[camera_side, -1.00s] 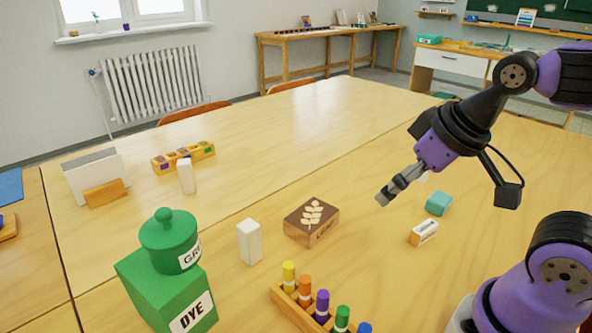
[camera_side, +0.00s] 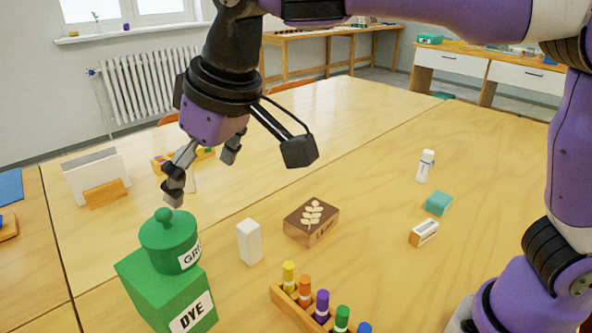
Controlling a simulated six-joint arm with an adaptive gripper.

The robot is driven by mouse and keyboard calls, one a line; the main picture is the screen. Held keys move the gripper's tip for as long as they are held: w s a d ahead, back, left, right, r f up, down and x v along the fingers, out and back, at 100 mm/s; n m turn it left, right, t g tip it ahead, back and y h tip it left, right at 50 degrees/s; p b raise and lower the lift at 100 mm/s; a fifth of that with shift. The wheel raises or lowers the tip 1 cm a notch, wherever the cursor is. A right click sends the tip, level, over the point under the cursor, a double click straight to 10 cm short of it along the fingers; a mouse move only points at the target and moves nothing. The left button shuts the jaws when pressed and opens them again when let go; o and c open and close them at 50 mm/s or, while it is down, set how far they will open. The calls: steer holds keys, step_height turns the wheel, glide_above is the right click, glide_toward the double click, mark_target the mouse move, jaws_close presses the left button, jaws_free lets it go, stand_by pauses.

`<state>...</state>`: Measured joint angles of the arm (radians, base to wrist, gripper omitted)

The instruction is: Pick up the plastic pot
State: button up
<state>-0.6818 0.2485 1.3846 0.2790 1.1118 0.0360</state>
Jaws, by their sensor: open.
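The plastic pot (camera_side: 168,246) is green, with a round lid, a knob and a white label partly reading "GR". It stands upright on a green box (camera_side: 168,295) labelled "DYE". My gripper (camera_side: 203,172) is open and empty, tilted downward. In the picture it is just above the pot's lid, with one fingertip close over the knob and the other finger further right and back. I cannot tell the exact depth gap between the fingers and the pot.
Right of the box stand a white block (camera_side: 249,242), a wooden box with a leaf design (camera_side: 311,221) and a rack of colored pegs (camera_side: 290,305). A white bottle (camera_side: 425,166), teal block (camera_side: 438,204) and eraser (camera_side: 424,233) are further right. A card holder (camera_side: 105,193) stands behind left.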

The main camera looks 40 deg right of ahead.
mark_target(173, 228)
steer(key=a+f, duration=0.1)
steer(key=w+a+f, duration=0.1)
steer(key=f, duration=0.1)
steer(key=a+f, duration=0.1)
steer(key=a, duration=0.1)
steer(key=shift+w+f, duration=0.3)
steer(key=x, duration=0.6)
steer(key=shift+w, duration=0.1)
steer(key=c, duration=1.2)
